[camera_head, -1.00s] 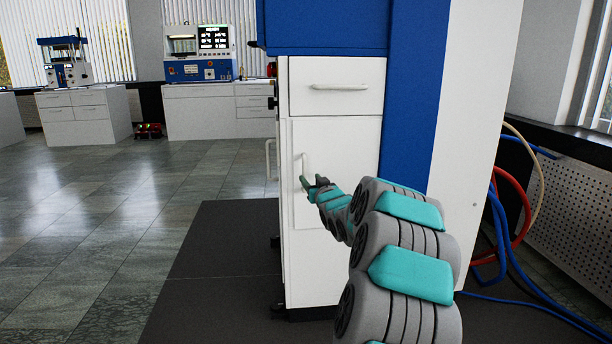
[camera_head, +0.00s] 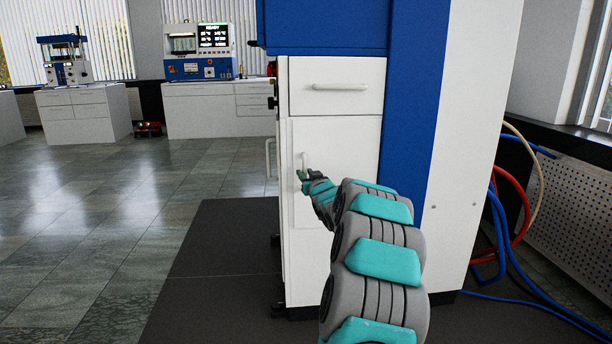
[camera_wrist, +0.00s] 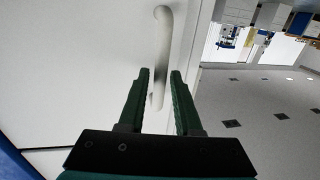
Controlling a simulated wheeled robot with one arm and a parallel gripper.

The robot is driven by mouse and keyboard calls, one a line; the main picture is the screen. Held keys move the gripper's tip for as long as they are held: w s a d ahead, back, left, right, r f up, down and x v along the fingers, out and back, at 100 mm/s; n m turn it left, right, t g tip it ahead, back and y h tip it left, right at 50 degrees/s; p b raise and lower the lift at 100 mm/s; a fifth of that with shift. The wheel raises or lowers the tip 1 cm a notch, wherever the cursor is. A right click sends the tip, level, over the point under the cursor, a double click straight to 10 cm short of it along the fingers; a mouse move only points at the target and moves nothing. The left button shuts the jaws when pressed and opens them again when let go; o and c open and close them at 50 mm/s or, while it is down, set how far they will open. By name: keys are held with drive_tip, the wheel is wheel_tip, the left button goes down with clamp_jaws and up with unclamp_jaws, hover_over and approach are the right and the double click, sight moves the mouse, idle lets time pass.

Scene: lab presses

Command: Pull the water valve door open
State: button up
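The water valve door (camera_head: 345,150) is a white panel on the front of the white and blue cabinet, below a drawer. It looks shut. Its white bar handle (camera_head: 304,161) stands upright near the door's left edge. My gripper (camera_head: 304,175) is at the lower part of this handle. In the wrist view, the green fingers of my gripper (camera_wrist: 159,71) are open, with the handle (camera_wrist: 162,40) between them and a small gap visible beside it. Whether either finger touches the handle is unclear.
A drawer with a bar handle (camera_head: 340,86) sits above the door. Another handle (camera_head: 268,158) sticks out from the cabinet's left side. Open tiled floor (camera_head: 110,220) lies to the left. Blue and red hoses (camera_head: 515,190) hang at the right.

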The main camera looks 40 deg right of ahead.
clamp_jaws()
idle(1.1)
